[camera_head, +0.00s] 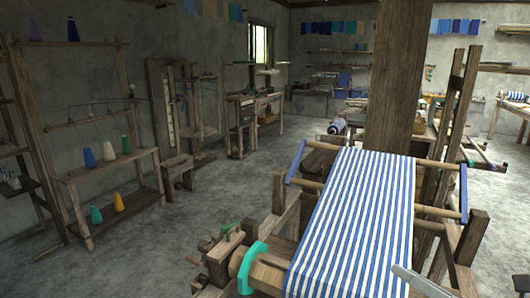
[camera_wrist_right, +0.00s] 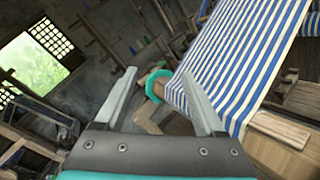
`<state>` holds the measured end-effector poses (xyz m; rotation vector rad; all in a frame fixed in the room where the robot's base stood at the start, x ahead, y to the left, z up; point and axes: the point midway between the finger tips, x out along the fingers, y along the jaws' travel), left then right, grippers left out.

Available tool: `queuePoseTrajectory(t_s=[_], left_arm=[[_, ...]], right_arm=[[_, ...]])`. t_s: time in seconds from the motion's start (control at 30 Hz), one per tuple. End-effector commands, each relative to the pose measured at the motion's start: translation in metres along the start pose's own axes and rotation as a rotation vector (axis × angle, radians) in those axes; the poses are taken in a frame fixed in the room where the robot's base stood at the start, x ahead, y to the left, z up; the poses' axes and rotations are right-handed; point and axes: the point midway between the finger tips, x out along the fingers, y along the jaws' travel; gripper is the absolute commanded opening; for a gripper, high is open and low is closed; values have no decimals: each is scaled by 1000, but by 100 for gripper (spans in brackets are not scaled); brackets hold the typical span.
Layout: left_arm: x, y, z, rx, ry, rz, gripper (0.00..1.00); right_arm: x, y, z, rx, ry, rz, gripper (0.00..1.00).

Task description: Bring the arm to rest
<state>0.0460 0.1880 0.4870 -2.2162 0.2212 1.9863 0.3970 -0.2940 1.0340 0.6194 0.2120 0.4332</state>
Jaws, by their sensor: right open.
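My right gripper (camera_wrist_right: 157,76) is open in the right wrist view, with its two grey fingers spread and nothing between them. In the head view only a grey piece of it (camera_head: 418,284) shows at the bottom, in front of the striped cloth. The blue-and-white striped cloth (camera_head: 355,215) is stretched over the wooden handloom (camera_head: 280,195). The cloth also shows in the wrist view (camera_wrist_right: 240,55), beyond the right finger. A teal ring (camera_head: 250,268) sits on the loom's front roller; it appears between the fingers in the wrist view (camera_wrist_right: 158,82). My left gripper is not in view.
A wooden post (camera_head: 392,75) rises behind the cloth. A shelf rack (camera_head: 110,165) with coloured yarn cones stands at the left. A small stool (camera_head: 179,172) is near the left wall. The grey floor (camera_head: 185,235) is clear between the rack and the loom.

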Motion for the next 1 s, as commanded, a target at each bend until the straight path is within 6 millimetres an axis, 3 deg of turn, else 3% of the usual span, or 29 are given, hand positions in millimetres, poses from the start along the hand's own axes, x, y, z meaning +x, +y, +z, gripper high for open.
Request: queuePoseTrajectory(t_s=[0.17, 0.37, 0.5, 0.67, 0.8, 1.0], left_arm=[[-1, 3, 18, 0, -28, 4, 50], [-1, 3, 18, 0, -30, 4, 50], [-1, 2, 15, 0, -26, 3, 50], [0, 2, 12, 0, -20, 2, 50], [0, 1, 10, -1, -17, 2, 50], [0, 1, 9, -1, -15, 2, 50]], right_arm=[[-2, -15, 5, 416, -267, -130, 71], [-19, -44, -20, 894, -515, -312, 71], [-34, -58, -59, 1230, -655, -464, 71], [-52, -56, -122, 1595, -776, -676, 71], [-65, -36, -180, 1870, -839, -886, 71], [-81, 6, -241, 2123, -862, -1158, 71]])
